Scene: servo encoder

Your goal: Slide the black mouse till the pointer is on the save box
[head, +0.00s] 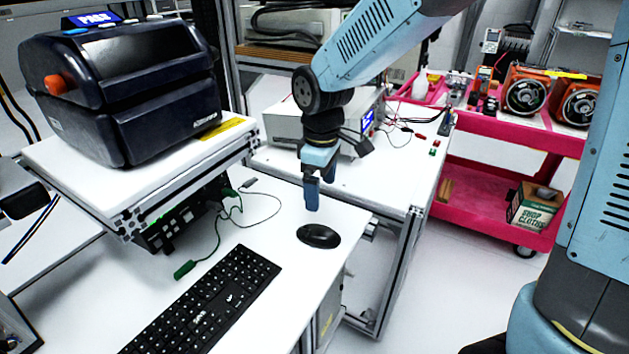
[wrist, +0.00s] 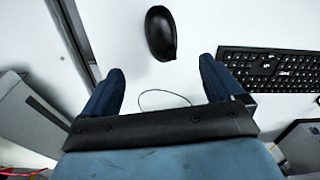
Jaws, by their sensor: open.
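The black mouse (head: 319,235) lies on the white desk near its right edge, just right of the keyboard. My gripper (head: 311,203) is above the desk, behind the mouse in the head view and apart from it. In the wrist view the mouse (wrist: 160,33) is beyond the fingertips, centred between them. My gripper (wrist: 160,75) has its two blue fingers spread wide with nothing between them. No monitor, pointer or save box shows in either view.
The black keyboard (head: 207,306) lies left of the mouse. A green connector (head: 185,269) and thin cables lie behind it. A dark machine (head: 122,85) stands on a raised platform at left. The desk's right edge is close to the mouse. A pink cart (head: 490,200) stands at right.

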